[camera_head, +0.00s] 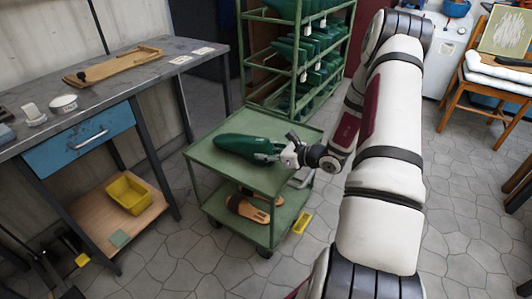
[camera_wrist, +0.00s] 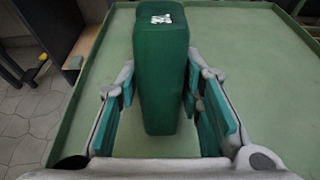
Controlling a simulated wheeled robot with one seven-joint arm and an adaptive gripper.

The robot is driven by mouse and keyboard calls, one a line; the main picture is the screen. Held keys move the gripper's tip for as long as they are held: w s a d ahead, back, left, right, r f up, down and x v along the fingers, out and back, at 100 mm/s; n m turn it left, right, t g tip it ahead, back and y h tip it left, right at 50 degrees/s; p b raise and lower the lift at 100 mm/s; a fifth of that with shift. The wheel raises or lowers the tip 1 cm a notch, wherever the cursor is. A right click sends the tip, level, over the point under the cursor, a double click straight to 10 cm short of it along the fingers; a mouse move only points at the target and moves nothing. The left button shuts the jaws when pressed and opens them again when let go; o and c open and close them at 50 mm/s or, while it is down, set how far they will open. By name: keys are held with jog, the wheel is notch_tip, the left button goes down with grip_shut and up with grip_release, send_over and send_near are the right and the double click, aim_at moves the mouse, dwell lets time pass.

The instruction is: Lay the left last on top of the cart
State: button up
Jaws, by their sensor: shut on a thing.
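The dark green last (camera_head: 241,145) is at the top of the green cart (camera_head: 205,155) in the head view, lying lengthwise across its top tray. My gripper (camera_head: 283,156) is at its right end, with its fingers shut on that end. In the wrist view the last (camera_wrist: 160,75) stands between the two fingers of my gripper (camera_wrist: 163,112), and a small white marking shows on its far end. The cart top (camera_wrist: 240,50) lies under it; whether the last touches the top I cannot tell. Its underside is hidden.
Brown sandals (camera_head: 247,208) lie on the cart's lower shelf. A workbench (camera_head: 105,85) with a blue drawer (camera_head: 85,140) stands left. A green rack (camera_head: 297,60) with more green lasts stands behind. A yellow item (camera_head: 302,223) lies by the cart. The cart top around the last is clear.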

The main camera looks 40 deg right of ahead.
jog(key=shift+f, duration=0.1)
jog(key=o, duration=1.3)
jog(key=shift+o, duration=0.2)
jog(key=shift+s, duration=0.15)
jog(key=v, duration=1.1)
jog(key=shift+s+d, duration=0.2)
jog(key=shift+s, duration=0.15)
